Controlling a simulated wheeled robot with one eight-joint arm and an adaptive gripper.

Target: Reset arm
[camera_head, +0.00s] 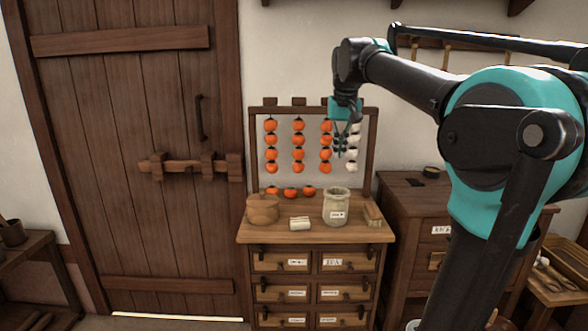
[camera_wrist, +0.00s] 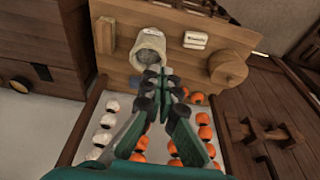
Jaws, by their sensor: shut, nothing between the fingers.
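My gripper (camera_head: 340,152) hangs in the air in front of the hanging rack (camera_head: 370,140), over the small drawer chest. Its fingers point down and are shut with nothing between them; in the wrist view the gripper (camera_wrist: 160,75) reaches over the rack toward the chest top. The arm extends in from the right, bent at a teal joint. The rack holds strings of orange fruit (camera_head: 298,140) and, at the right, a string of pale round items (camera_head: 353,154), partly covered by the gripper in the head view.
The chest top (camera_head: 315,231) holds a round wooden lidded pot (camera_head: 262,209), a labelled jar (camera_head: 337,206), a small white block (camera_head: 300,223) and loose orange fruit (camera_head: 291,193). A wooden door (camera_head: 135,160) stands at left. A darker cabinet (camera_head: 402,205) stands right of the chest.

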